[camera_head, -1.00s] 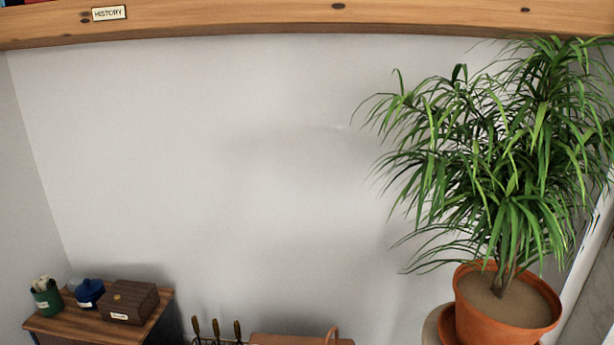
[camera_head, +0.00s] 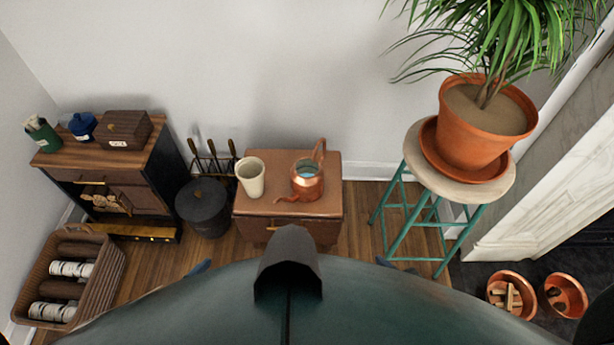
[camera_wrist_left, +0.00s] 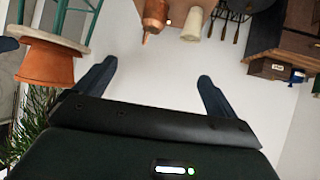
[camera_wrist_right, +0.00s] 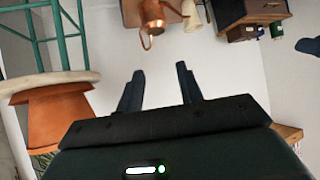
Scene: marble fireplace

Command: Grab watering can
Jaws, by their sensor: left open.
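The copper watering can (camera_head: 308,183) stands upright on a brown chest (camera_head: 325,206), its handle loop toward the wall and its spout toward me. It also shows at the top edge of the left wrist view (camera_wrist_left: 154,14) and of the right wrist view (camera_wrist_right: 152,14), partly cut off there. My left gripper (camera_wrist_left: 157,68) is open and empty, apart from the can. My right gripper (camera_wrist_right: 160,68) is also open and empty, its fingers closer together, and apart from the can. In the head view only small dark-blue tips show beside my body.
A cream cup (camera_head: 250,178) stands left of the can on the chest. A black bucket (camera_head: 203,207) and fire tools (camera_head: 212,160) stand farther left. A potted plant (camera_head: 483,138) on a teal-legged stool (camera_head: 500,190) stands to the right. Copper bowls (camera_head: 512,293) lie lower right.

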